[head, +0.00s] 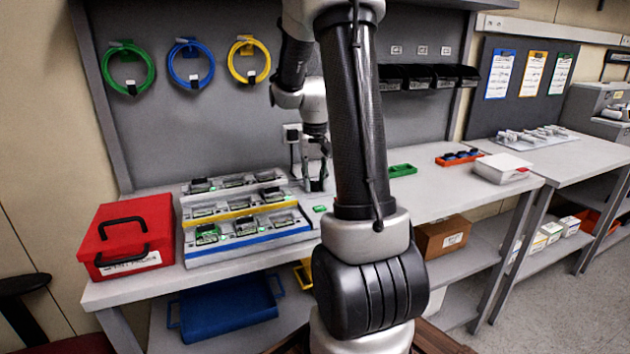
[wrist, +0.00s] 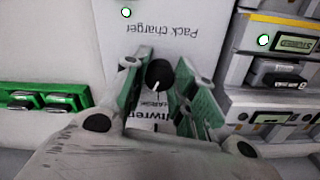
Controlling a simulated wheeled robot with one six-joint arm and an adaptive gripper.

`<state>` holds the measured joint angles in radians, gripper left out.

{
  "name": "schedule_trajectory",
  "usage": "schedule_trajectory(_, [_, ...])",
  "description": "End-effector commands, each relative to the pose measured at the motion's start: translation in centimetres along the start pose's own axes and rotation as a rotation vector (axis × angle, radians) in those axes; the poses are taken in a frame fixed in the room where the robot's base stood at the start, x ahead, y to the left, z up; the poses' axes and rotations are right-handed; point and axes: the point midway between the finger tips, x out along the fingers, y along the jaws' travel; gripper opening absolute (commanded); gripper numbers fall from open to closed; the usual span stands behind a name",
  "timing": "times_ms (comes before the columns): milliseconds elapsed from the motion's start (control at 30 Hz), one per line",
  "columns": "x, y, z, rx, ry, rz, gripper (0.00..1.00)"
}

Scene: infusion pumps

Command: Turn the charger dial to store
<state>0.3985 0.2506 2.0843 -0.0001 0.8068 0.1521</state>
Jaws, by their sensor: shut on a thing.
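The charger dial (wrist: 159,72) is a round black knob with a white pointer mark. It sits on a pale panel (wrist: 165,20) with upside-down "Pack charger" lettering. The pointer faces down in the wrist view, towards small lettering that seems to read "CHARGE". No "store" label can be read; the fingers cover part of the panel. My gripper (wrist: 157,78) has its green-padded fingers on either side of the dial, shut on it. In the head view my gripper (head: 316,183) is low at the right end of the charger rack (head: 192,256); the dial cannot be made out there.
A red case (head: 128,235) stands left of the rack. A small green tray (head: 402,170), an orange-red tray (head: 459,157) and a white box (head: 502,168) lie to the right on the bench (head: 450,198). Coloured cable loops hang on the back panel (head: 230,110).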

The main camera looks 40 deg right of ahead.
Motion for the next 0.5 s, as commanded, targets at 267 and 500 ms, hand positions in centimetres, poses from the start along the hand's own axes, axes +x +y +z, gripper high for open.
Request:
schedule_trajectory(267, [-0.06,-0.03,-0.04,0.207,0.001,0.000,0.03])
schedule_trajectory(500, [-0.06,-0.05,-0.05,0.317,0.001,0.000,0.03])
